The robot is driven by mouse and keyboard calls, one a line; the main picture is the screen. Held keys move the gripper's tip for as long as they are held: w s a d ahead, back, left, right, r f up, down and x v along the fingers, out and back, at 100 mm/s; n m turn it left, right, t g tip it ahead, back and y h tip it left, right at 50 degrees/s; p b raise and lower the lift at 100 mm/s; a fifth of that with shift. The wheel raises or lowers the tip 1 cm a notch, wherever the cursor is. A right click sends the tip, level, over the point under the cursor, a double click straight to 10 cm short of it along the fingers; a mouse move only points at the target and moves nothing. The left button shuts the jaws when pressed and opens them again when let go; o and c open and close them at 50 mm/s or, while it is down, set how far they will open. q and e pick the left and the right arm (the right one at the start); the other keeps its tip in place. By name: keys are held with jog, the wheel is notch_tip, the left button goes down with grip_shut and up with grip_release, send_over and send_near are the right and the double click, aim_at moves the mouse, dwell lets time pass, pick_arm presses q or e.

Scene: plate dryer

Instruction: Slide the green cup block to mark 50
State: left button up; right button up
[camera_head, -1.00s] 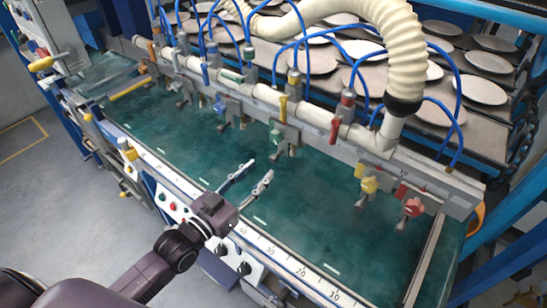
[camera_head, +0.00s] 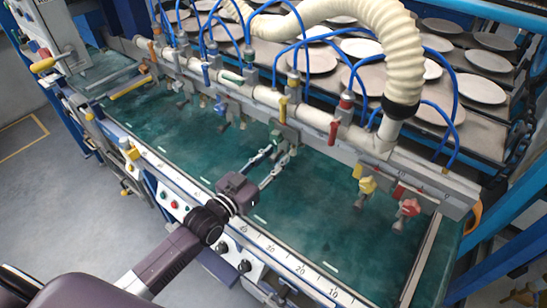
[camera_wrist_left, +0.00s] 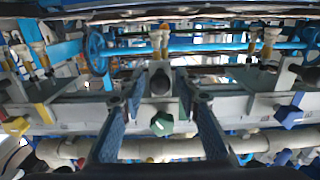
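The green cup block (camera_head: 276,136) hangs from the rail under the white pipe, near the middle of the head view. Its green knob (camera_wrist_left: 161,124) shows in the left wrist view. My left gripper (camera_head: 281,150) is open at the block, over the green bed. In the left wrist view, the two fingers of my left gripper (camera_wrist_left: 158,102) stand on either side of the knob, with visible gaps. The scale (camera_head: 270,246) runs along the front edge; numbers from 10 to 40 rise toward the left. Mark 50 is not readable. My right gripper is not in view.
A yellow-knobbed block (camera_head: 367,185) and a red-knobbed block (camera_head: 408,207) hang to the right on the rail. A blue-knobbed block (camera_head: 220,107) hangs to the left. Blue hoses and a cream duct (camera_head: 404,60) are above. The green bed (camera_head: 335,210) is clear in front.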

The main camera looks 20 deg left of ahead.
pick_arm(q)
grip_shut()
jog(key=shift+a, duration=0.1)
jog(key=shift+w+a+f, duration=0.1)
jog(key=shift+w+a, duration=0.05)
jog(key=shift+a, duration=0.15)
jog(key=w+a+b, duration=0.3)
jog(key=a, duration=0.5)
jog(key=shift+a+b, duration=0.3)
jog(key=shift+o, duration=1.2)
grip_release()
